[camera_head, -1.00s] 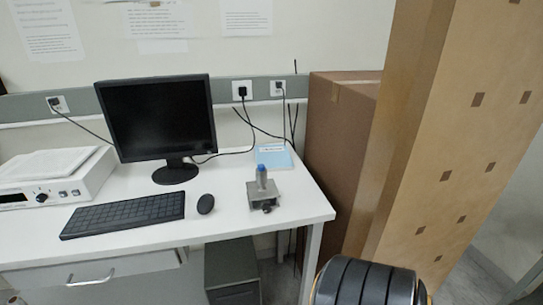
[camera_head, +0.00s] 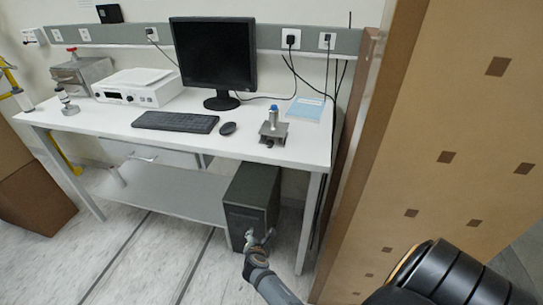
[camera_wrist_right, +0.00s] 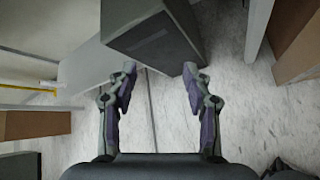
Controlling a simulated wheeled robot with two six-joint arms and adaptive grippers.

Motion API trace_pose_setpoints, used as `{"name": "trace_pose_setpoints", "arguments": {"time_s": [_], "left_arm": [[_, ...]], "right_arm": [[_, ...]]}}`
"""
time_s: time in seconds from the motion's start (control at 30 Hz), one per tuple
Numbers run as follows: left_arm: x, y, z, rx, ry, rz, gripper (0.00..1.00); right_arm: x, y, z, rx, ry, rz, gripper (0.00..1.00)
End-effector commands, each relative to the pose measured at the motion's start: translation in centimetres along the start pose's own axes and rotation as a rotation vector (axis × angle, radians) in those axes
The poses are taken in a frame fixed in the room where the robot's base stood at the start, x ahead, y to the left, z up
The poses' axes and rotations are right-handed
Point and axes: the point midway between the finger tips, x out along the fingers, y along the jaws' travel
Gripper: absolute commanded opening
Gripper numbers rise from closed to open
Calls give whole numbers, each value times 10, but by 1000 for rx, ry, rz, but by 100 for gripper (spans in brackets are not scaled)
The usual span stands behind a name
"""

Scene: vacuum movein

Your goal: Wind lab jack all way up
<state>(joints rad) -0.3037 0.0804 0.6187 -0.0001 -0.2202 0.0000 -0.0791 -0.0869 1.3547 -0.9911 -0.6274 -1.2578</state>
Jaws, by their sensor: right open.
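The lab jack (camera_head: 272,133) is a small grey metal stand near the right front of the white desk (camera_head: 200,140) in the head view. A dark knob shows at its front, and its platform looks low. A small grey cylinder with a blue top (camera_head: 273,116) stands upright on it. My right gripper (camera_head: 259,236) is in front of the desk, well below its top, and apart from the jack. In the right wrist view my right gripper (camera_wrist_right: 160,68) has its fingers spread with nothing between them. The jack is not in that view. My left gripper is not in view.
A dark computer case (camera_head: 252,200) stands under the desk beyond my right gripper. A tall brown carton (camera_head: 430,130) closes off the right side. A mouse (camera_head: 228,128), keyboard (camera_head: 176,122) and monitor (camera_head: 213,55) are left of the jack; a blue booklet (camera_head: 305,108) lies behind it.

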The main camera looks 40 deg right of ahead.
Motion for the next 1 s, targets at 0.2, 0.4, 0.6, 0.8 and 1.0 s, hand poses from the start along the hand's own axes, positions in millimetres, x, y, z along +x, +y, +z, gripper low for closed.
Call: {"name": "trace_pose_setpoints", "arguments": {"time_s": [0.2, 0.4, 0.6, 0.8, 1.0], "left_arm": [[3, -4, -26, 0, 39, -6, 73], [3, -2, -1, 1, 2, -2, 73], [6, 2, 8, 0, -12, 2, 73], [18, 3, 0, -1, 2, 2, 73], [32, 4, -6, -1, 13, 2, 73]], "right_arm": [[-72, 141, 169, -528, -504, 19, 50], [-114, 168, 226, -674, -681, -72, 50], [-110, 170, 232, -685, -692, -77, 50], [-78, 175, 255, -685, -695, -75, 50], [-47, 181, 278, -683, -691, -75, 50]]}}
